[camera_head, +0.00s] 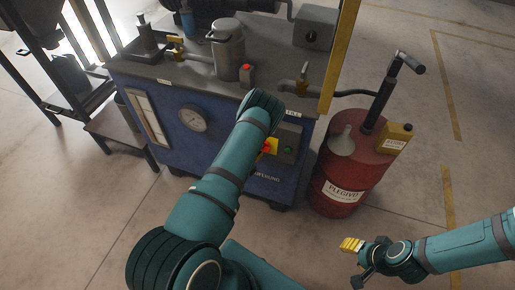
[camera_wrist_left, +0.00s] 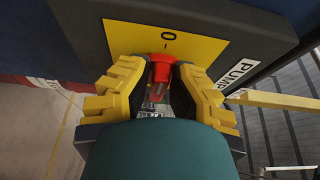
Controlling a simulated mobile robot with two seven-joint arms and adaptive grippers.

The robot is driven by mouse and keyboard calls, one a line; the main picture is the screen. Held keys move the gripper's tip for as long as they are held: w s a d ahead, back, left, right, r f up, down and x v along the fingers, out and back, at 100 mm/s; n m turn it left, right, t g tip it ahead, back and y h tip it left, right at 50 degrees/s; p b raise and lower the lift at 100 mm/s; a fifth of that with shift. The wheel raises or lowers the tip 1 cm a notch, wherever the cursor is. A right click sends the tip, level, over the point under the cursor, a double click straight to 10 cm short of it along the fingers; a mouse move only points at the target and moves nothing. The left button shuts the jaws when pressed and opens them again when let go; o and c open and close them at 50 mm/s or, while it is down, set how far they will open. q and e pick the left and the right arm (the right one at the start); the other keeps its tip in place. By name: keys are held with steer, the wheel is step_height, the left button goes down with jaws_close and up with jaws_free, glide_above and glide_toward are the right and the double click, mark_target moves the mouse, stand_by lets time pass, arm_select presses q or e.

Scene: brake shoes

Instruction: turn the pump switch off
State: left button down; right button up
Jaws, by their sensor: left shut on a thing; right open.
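The pump switch is a red knob (camera_wrist_left: 162,66) on a yellow plate (camera_wrist_left: 200,48) marked "0", with a "PUMP" label beside it in the left wrist view. In the head view, part of the yellow plate (camera_head: 272,145) shows beside my left arm on the front of the blue cabinet. My left gripper (camera_wrist_left: 161,78) is shut on the red knob, with a finger on each side. The knob's exact setting is hard to read between the fingers. My right gripper (camera_head: 355,262) is open and empty at the lower right.
The blue cabinet (camera_head: 170,125) carries a gauge (camera_head: 193,118), a metal vessel (camera_head: 228,55) and valves. A red drum (camera_head: 345,180) with a funnel and yellow can stands to the right. Floor around my right gripper is clear.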

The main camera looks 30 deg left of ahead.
arm_select(q)
steer(key=shift+w+d+r, duration=0.2)
steer(key=shift+w+d, duration=0.05)
steer(key=shift+d, duration=0.05)
steer(key=c, duration=1)
jaws_free()
steer(key=shift+w+d, duration=0.1)
steer(key=shift+o, duration=0.2)
steer(key=shift+f, duration=0.1)
steer(key=shift+s+a+f, duration=0.1)
steer(key=shift+s+a, duration=0.2)
steer(key=shift+s, duration=0.15)
steer(key=s+a, duration=0.1)
steer(key=s, duration=1)
steer(key=shift+a, duration=0.2)
